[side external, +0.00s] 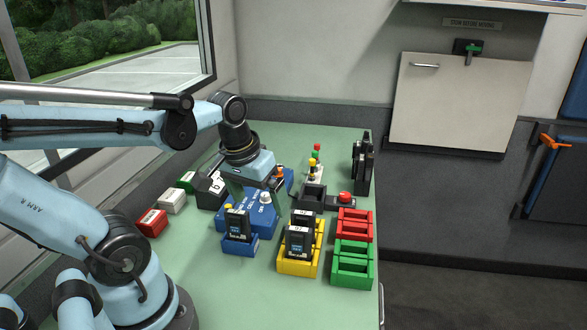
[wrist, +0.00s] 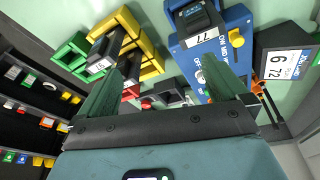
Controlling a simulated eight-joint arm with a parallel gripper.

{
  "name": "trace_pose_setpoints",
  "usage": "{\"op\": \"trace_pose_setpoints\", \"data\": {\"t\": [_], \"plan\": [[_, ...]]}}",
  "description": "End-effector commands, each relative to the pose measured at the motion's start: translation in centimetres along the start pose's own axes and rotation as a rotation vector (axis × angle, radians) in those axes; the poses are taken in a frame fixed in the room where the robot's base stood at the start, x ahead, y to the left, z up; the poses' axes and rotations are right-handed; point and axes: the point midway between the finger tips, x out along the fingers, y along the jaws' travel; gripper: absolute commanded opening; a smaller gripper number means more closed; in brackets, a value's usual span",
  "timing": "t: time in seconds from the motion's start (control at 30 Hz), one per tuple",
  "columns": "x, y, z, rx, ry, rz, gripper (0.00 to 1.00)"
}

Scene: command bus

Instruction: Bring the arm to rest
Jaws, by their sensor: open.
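My gripper (side external: 256,203) is over the green table (side external: 200,290), above the blue control box (side external: 262,222) with its pale knob. Its green fingers are apart, with nothing visible between them. The arm is bent, reaching in from the left. In the wrist view my gripper (wrist: 162,68) shows both fingers spread, the right one in front of the blue box (wrist: 188,58). I cannot tell whether a fingertip touches the box.
A black device stands in a blue holder (side external: 240,246). Others stand in yellow holders (side external: 298,268). Red holders (side external: 354,224) and green holders (side external: 353,264) lie right of these. A red button (side external: 345,197) and a black labelled box (side external: 211,190) flank my gripper. The front table is clear.

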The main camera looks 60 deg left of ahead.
Motion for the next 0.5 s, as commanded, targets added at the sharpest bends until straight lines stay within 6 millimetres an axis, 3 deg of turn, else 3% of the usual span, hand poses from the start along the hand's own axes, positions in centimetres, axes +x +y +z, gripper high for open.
{"op": "trace_pose_setpoints", "data": {"t": [0.1, 0.23, 0.5], "plan": [[-0.1, 3.5, -0.3, 0.206, 0.152, 0.066, 1.0], [-0.5, 6.4, -0.5, 0.365, 0.284, 0.122, 1.0], [-0.8, 7.8, -0.6, 0.443, 0.357, 0.15, 1.0]]}}
